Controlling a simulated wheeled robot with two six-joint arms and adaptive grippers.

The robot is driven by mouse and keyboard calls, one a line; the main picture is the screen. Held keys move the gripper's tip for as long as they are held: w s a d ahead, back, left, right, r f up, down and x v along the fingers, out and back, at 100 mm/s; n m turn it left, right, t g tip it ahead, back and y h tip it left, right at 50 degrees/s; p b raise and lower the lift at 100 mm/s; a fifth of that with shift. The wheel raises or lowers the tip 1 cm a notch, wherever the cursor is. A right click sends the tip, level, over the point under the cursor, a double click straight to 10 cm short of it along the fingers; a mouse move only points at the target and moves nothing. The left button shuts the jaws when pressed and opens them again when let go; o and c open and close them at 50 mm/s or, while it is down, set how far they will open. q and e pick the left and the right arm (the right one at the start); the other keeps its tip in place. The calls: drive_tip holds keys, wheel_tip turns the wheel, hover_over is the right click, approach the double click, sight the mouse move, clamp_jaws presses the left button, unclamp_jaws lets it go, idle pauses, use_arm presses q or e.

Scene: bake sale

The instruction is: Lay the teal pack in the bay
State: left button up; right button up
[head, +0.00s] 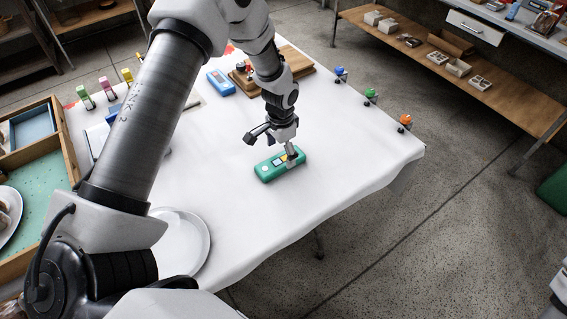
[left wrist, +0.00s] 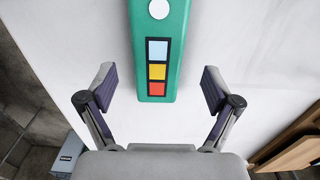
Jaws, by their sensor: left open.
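The teal pack (head: 266,173) lies flat on the white-covered table, with a white dot and a strip of coloured squares on top. In the left wrist view the pack (left wrist: 175,25) runs from the top edge to between the fingers, with clear space on both sides. My left gripper (head: 279,150) is open just over the pack; its fingers also show in the wrist view (left wrist: 159,88) and do not touch the pack there. A wooden tray (head: 66,140) at the left edge has a teal-floored compartment (head: 50,175) and a blue-lined one. Which part is the bay I cannot tell.
A blue pack (head: 221,83) and a wooden board (head: 303,61) lie farther back. A white plate (head: 196,235) is at the near edge. Small coloured clips (head: 371,95) line the right edge, others the back left. The table right of the teal pack is clear.

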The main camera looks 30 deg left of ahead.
sight(281, 160)
use_arm(q)
drive_tip(key=shift+s+d+f, duration=0.1)
drive_tip(key=shift+s+f, duration=0.05)
drive_tip(key=shift+f, duration=0.45)
drive_tip(key=shift+s+d+f, duration=0.1)
drive_tip(key=shift+s+f, duration=0.05)
drive_tip(key=shift+f, duration=0.45)
drive_tip(key=shift+w+a+f, duration=0.1)
drive_tip(key=shift+a+f, duration=0.05)
drive_tip(key=shift+f, duration=0.2)
drive_tip(key=c, duration=1.5)
drive_tip(key=shift+c, duration=0.2)
drive_tip(key=shift+r, duration=0.2)
